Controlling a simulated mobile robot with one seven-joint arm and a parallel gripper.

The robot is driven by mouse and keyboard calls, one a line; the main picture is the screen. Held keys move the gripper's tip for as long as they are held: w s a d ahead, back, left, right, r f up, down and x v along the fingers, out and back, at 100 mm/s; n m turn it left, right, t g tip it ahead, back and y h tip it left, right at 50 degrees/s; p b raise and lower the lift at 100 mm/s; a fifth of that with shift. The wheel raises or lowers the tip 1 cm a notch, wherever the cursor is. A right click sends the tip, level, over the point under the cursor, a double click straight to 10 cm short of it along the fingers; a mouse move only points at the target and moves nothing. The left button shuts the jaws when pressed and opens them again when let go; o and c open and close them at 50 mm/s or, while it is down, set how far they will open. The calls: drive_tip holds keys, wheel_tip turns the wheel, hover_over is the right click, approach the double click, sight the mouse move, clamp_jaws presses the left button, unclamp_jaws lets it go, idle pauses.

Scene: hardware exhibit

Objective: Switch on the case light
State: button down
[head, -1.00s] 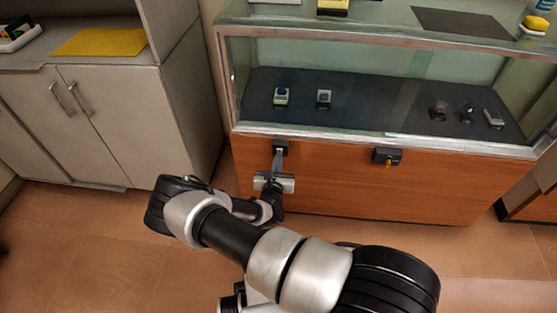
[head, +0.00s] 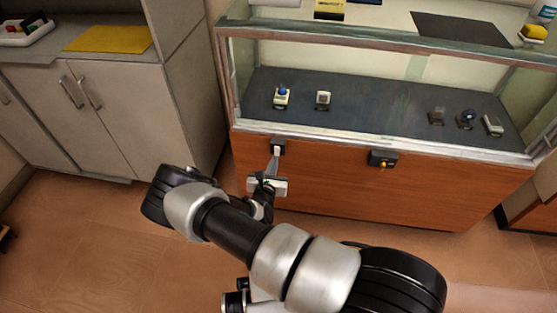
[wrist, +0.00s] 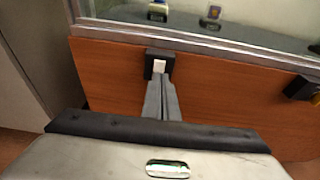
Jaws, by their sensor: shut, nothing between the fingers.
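The display case (head: 380,185) has a wooden front panel below a glass top. A small black switch box with a white rocker (head: 278,147) sits on that panel, at the upper left; it also shows in the wrist view (wrist: 159,66). My gripper (head: 275,158) is shut and empty, its fingertips (wrist: 161,80) at the lower edge of the rocker. They look to be touching it or very close; I cannot tell which. The inside of the case looks lit, with the dark display floor (head: 375,106) clearly visible.
A second black box with a yellow part (head: 383,159) is on the panel to the right. Several small items stand inside the glass. A grey cabinet (head: 120,115) with a yellow mat (head: 110,39) stands at the left. The floor between is clear.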

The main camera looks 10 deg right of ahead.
drive_tip(key=r+p+v, duration=0.2)
drive_tip(key=v, duration=0.8)
drive_tip(key=shift+w+d, duration=0.15)
drive_tip(key=s+d+r+m+g+h, duration=0.1)
drive_tip(key=d+r+m+g+h, duration=0.35)
drive_tip(key=r+m, duration=0.45)
drive_tip(key=s+d+r+m+g+h, duration=0.3)
drive_tip(key=d+r+m, duration=0.35)
drive_tip(key=r, duration=0.55)
drive_tip(key=s+d+r+m+g+y, duration=0.3)
drive_tip(key=s+r+m+g, duration=0.2)
drive_tip(key=r+m, duration=0.2)
drive_tip(key=s+a+r+m+t+y, duration=0.25)
drive_tip(key=s+r+m+y, duration=0.25)
drive_tip(key=s+r, duration=0.3)
drive_tip(key=s+a+r+m+t+y, duration=0.1)
drive_tip(key=s+a+r+m+y, duration=0.2)
drive_tip(key=s+r+m+y, duration=0.35)
wheel_tip(320, 180, up, 18)
drive_tip(key=n+h+p, duration=0.1)
drive_tip(key=h+p, duration=0.1)
drive_tip(key=p, duration=1.3)
drive_tip(key=shift+s+a+f+n, duration=0.15)
drive_tip(key=shift+s+f+n, duration=0.15)
drive_tip(key=shift+n, duration=0.1)
